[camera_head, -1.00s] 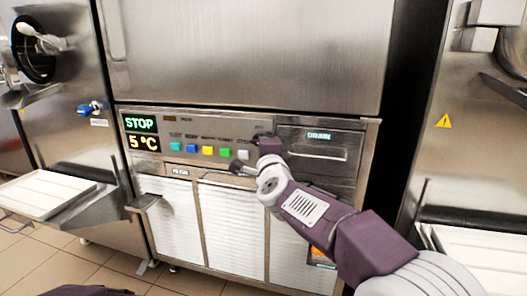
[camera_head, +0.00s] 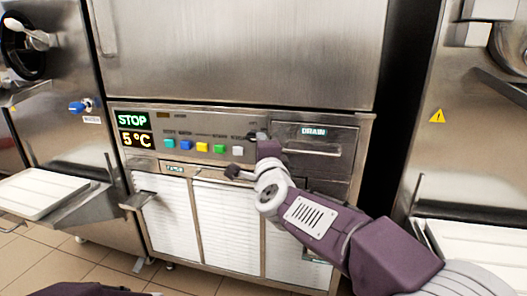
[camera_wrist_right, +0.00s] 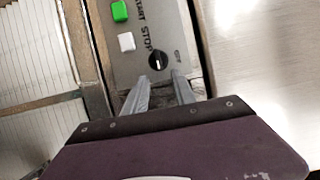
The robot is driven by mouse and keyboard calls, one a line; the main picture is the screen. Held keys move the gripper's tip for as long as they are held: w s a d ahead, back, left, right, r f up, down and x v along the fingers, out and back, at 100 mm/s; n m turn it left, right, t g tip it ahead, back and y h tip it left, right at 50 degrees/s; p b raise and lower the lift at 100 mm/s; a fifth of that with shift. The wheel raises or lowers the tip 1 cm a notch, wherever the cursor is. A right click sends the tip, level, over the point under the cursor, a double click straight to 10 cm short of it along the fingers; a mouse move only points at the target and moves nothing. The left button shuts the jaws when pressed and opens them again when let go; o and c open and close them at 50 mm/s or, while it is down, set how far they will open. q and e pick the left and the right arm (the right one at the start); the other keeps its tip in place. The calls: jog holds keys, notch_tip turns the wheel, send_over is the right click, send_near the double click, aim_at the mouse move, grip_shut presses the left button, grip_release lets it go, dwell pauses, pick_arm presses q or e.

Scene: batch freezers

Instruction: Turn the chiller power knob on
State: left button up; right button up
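The chiller power knob (camera_wrist_right: 158,61) is a small round black knob with a white mark, on the grey control panel beside the STOP and OFF lettering in the right wrist view. My right gripper (camera_wrist_right: 161,81) is open and empty. Its two grey fingers point at the panel, with the tips just below the knob in that view, one to each side; I cannot tell whether they touch it. In the head view my right gripper (camera_head: 254,158) is in front of the panel's right part and largely hides that area. My left gripper is not in view.
The panel display (camera_head: 135,130) reads STOP and 5 °C. Several coloured buttons (camera_head: 202,147) sit in a row left of my gripper. A drain drawer (camera_head: 318,140) is to its right. White louvred doors (camera_head: 228,225) lie below. Neighbouring machines stand on both sides.

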jog(key=s, duration=0.5)
jog(key=shift+s+d+p, duration=0.2)
jog(key=shift+d+p, duration=0.05)
jog(key=shift+p, duration=0.1)
